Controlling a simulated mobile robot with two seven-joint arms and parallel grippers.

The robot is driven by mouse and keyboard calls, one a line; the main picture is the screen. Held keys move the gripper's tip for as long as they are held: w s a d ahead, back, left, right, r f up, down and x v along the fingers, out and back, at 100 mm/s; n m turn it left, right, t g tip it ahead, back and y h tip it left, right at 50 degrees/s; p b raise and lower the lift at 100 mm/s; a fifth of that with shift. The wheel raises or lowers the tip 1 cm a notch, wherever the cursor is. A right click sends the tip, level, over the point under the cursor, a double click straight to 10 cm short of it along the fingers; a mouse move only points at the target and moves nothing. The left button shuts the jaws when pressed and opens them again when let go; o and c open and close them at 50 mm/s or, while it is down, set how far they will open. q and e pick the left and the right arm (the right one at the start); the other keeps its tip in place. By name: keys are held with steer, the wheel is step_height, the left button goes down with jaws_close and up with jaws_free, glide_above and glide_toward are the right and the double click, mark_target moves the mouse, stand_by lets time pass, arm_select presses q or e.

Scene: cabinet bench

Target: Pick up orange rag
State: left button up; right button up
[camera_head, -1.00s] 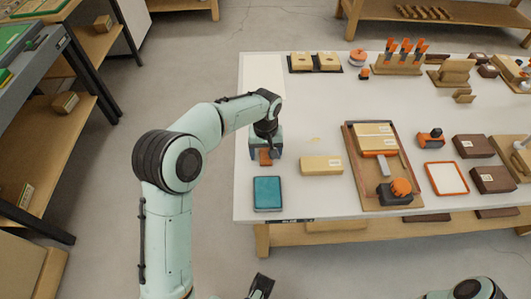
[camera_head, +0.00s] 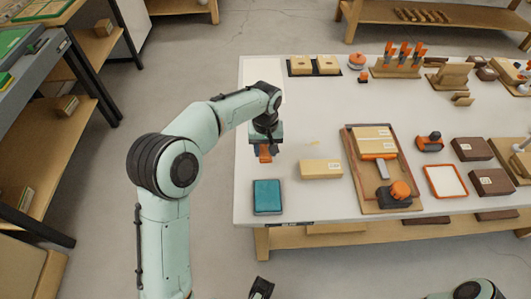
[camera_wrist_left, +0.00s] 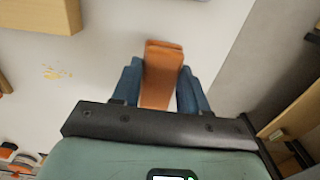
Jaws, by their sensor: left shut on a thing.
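The orange rag (camera_wrist_left: 163,70) is a folded, flat orange piece in the left wrist view. It sits between the two blue fingers of my left gripper (camera_wrist_left: 160,90), which is shut on it. In the head view the orange rag (camera_head: 264,155) shows below my left gripper (camera_head: 265,150), over the left end of the white table. Whether it touches the table top is hard to tell. Of my right arm only parts show at the bottom edge, and I cannot see its fingertips clearly.
The white table (camera_head: 330,205) has bare room around the gripper. A teal pad (camera_head: 267,196) lies in front of it and a tan block (camera_head: 321,169) to its right. A wooden tray (camera_head: 353,150) with tools stands further right. The table's left edge is close to the gripper.

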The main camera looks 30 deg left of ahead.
mark_target(266, 151)
arm_select(q)
step_height(266, 151, up, 16)
steer(key=p, duration=0.3)
steer(key=shift+r, duration=0.25)
arm_select(e)
step_height(266, 151, up, 3)
steer(key=shift+r, duration=0.1)
